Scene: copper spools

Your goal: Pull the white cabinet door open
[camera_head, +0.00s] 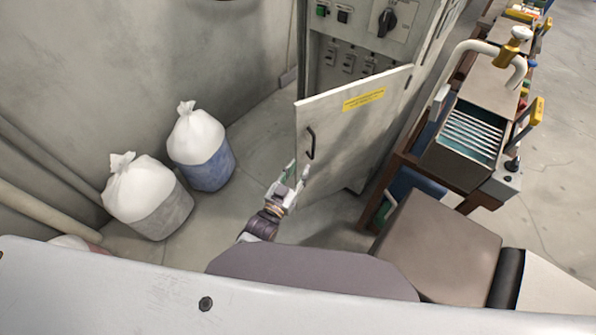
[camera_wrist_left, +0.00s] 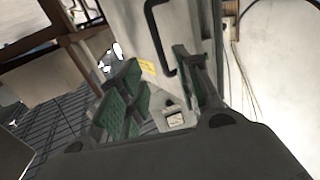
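The white cabinet door (camera_head: 352,135) stands swung out at an angle from the grey cabinet, with its free edge at the left. It has a yellow label and a black bar handle (camera_head: 310,143). My left gripper (camera_head: 297,174) is just below the handle, near the door's free edge. In the left wrist view, its green-padded fingers (camera_wrist_left: 163,88) are spread apart with nothing between them. The handle (camera_wrist_left: 160,38) shows beyond the fingers, apart from them. Whether a finger touches the door I cannot tell. My right gripper is not in view.
Two tied sacks, one blue and white (camera_head: 203,150) and one grey and white (camera_head: 150,200), stand left on the floor. A brown workbench (camera_head: 420,160) with a slotted bin (camera_head: 468,138) stands right of the door.

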